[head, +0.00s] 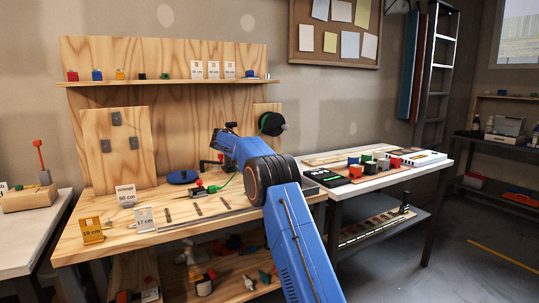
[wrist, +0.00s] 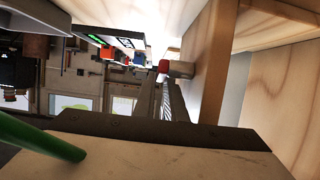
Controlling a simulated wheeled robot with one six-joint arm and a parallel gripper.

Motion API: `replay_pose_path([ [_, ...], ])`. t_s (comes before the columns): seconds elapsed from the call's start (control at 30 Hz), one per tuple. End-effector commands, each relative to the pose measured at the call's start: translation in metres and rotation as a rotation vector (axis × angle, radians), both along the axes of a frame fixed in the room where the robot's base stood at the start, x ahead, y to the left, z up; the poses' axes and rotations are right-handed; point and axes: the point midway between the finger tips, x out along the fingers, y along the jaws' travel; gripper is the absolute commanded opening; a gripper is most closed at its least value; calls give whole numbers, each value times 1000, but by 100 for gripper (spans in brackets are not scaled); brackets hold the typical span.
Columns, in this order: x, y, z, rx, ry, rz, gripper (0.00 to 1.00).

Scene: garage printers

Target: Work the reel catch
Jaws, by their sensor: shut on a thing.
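In the wrist view my gripper (wrist: 166,82) points away from the camera, its two dark fingers nearly together at a small red-ended piece (wrist: 163,66). A pale grey stub (wrist: 180,69) beside it meets an upright wooden panel (wrist: 216,60). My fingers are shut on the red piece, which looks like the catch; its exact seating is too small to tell. In the head view a black reel (head: 271,123) hangs at the right end of the wooden back board, and my blue arm partly covers the area below it. My fingertips are not clear there.
A green strand (wrist: 42,138) crosses close to the wrist camera. On the bench (head: 175,236) stand a blue disc (head: 182,177), a 50 cm card (head: 126,197) and other cards. A white table (head: 375,181) with coloured blocks stands right of my arm.

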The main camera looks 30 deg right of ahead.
Motion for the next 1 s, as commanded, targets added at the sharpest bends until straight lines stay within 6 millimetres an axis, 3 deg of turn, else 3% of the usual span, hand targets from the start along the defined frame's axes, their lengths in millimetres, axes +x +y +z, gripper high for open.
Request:
replay_pose_path([
  [0.4, 0, 0, -1, 34, 2, 1, 0],
  [0.43, 0, 0, -1, 34, 2, 1, 13],
  [0.47, 0, 0, -1, 33, 2, 1, 19],
  [0.8, 0, 1, 0, 33, 1, 2, 19],
  [1.0, 0, 20, 8, 33, 0, 3, 19],
])
